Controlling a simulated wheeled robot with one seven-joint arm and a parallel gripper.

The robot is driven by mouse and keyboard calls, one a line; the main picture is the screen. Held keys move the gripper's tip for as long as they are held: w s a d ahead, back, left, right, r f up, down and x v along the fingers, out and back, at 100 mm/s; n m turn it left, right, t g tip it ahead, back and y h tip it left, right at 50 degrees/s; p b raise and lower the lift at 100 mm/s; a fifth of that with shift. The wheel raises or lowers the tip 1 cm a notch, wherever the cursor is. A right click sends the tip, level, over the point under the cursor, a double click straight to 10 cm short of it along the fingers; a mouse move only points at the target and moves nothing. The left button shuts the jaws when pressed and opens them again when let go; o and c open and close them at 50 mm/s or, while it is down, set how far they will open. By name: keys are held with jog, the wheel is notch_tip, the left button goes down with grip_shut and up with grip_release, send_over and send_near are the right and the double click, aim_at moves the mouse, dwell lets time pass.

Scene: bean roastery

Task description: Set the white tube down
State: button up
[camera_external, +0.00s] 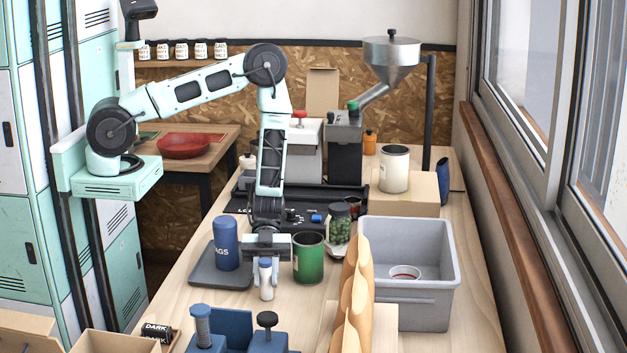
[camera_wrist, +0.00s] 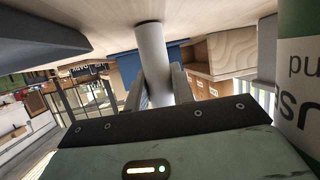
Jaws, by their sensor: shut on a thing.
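The white tube (camera_external: 266,285) is upright between the fingers of my gripper (camera_external: 266,275) in the external view, in front of the dark tray and the green can. My gripper points down and is shut on the tube. In the wrist view, which looks upside down, the tube (camera_wrist: 150,50) runs from between the fingers (camera_wrist: 158,88) to the wooden worktop (camera_wrist: 195,12). Its lower end is at or very near the worktop; I cannot tell whether it touches.
The green can (camera_external: 309,262) stands close at right. A blue canister (camera_external: 226,245) stands on the dark tray (camera_external: 205,278) at left. Paper bags (camera_external: 352,300) and a grey bin (camera_external: 425,307) lie further right. Blue tampers (camera_external: 267,337) stand in front. Bare worktop surrounds the tube.

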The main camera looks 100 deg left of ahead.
jog(key=shift+f, duration=0.15)
jog(key=o, duration=1)
jog(key=shift+c, duration=0.2)
jog(key=shift+r, duration=0.3)
jog(key=b+v, duration=0.3)
jog(key=v, duration=0.9)
jog(key=shift+f, duration=0.15)
